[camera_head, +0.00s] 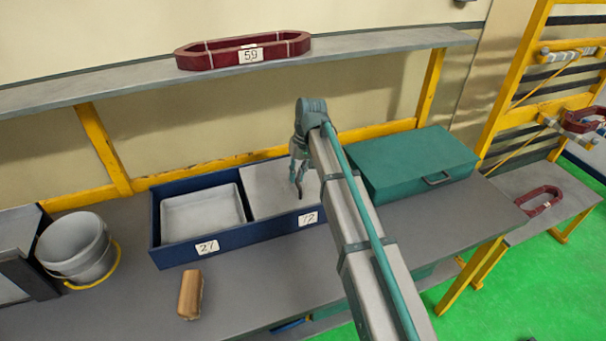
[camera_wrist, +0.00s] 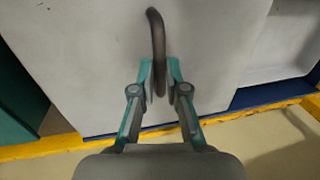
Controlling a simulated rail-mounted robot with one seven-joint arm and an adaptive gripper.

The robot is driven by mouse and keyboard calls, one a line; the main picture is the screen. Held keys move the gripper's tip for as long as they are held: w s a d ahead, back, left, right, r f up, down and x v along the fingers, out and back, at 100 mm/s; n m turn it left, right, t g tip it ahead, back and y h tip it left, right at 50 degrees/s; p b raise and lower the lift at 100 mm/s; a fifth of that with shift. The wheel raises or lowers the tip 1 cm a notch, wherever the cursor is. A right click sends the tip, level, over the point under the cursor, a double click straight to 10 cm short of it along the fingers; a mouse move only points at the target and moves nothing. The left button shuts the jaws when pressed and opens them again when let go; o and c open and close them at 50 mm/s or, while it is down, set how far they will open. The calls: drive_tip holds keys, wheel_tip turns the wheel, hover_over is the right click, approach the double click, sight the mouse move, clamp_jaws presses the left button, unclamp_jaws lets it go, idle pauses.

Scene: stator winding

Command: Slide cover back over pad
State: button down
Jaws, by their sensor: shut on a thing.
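The cover (camera_head: 268,190) is a flat light-grey panel over the right part of the blue tray, above the label 72. It also fills most of the wrist view (camera_wrist: 90,60). My gripper (camera_head: 298,182) points down at it. In the wrist view my gripper (camera_wrist: 160,80) is shut on the dark curved handle (camera_wrist: 156,28) of the cover. The left compartment (camera_head: 203,213), above the label 27, is open and shows a pale, empty-looking recess. I see no separate pad; whether one lies under the cover is hidden.
The blue tray (camera_head: 180,253) stands on a grey bench (camera_head: 250,295). A green case (camera_head: 412,160) stands right of the tray, behind my arm. A tan block (camera_head: 190,295) lies in front, and a grey bucket (camera_head: 78,250) stands left. A shelf (camera_head: 110,85) with a red coil runs above.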

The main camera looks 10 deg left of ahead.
drive_tip(key=shift+w+d, duration=0.1)
drive_tip(key=shift+w, duration=0.05)
drive_tip(key=c, duration=1.2)
unclamp_jaws()
drive_tip(key=shift+d, duration=0.1)
wheel_tip(320, 180, up, 12)
drive_tip(key=w+d, duration=0.1)
drive_tip(key=d, duration=0.1)
drive_tip(key=shift+f, duration=0.1)
